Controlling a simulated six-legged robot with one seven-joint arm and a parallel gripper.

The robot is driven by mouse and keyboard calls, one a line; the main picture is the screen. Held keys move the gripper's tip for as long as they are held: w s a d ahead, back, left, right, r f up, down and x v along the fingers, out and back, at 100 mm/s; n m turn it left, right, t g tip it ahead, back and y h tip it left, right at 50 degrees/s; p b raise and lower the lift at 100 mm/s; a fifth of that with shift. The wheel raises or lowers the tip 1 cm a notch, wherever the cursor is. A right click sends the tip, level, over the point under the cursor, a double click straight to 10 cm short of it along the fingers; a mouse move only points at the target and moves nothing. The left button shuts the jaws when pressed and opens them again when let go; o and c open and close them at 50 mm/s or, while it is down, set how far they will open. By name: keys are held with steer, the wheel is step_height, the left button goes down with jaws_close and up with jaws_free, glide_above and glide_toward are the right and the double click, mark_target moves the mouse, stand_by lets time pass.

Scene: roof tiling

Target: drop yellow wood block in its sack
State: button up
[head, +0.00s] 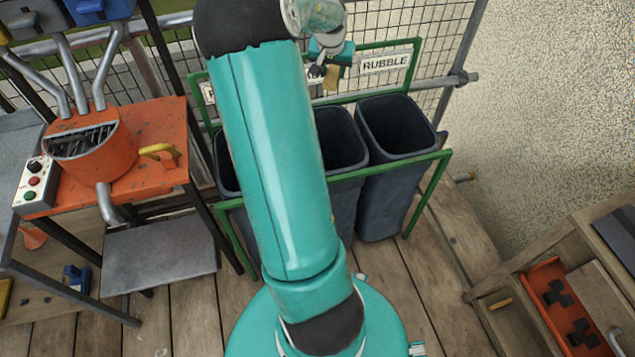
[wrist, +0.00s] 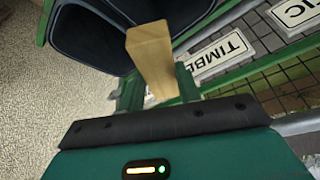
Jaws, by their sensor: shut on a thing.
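My gripper (head: 325,68) is shut on the yellow wood block (head: 331,78), near the top of the green sack rack. In the wrist view the block (wrist: 150,55) stands out from between the two green fingers (wrist: 158,90). A sign reading "TIMBE", its end hidden, shows beside the block (wrist: 222,52). Dark open-topped sacks stand in the rack: the right one (head: 400,170) under the "RUBBLE" sign (head: 386,62), a middle one (head: 342,140), and a left one (head: 226,165) mostly hidden by my arm. The middle sign is hidden in the head view.
An orange machine (head: 95,150) with a hopper and a control box (head: 34,182) stands at left. The green rack frame (head: 432,185) surrounds the sacks, with wire mesh behind. A wooden bench with an orange tray (head: 560,300) is at lower right. Plank floor lies between.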

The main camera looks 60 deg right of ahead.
steer(key=shift+s+f, duration=0.1)
steer(key=shift+s, duration=0.1)
steer(key=shift+w+f, duration=0.15)
steer(key=shift+f, duration=0.15)
steer(key=shift+s+f, duration=0.2)
steer(key=shift+f, duration=2.15)
steer(key=shift+w+f, duration=0.1)
steer(key=o, duration=1.1)
steer(key=shift+c, duration=0.2)
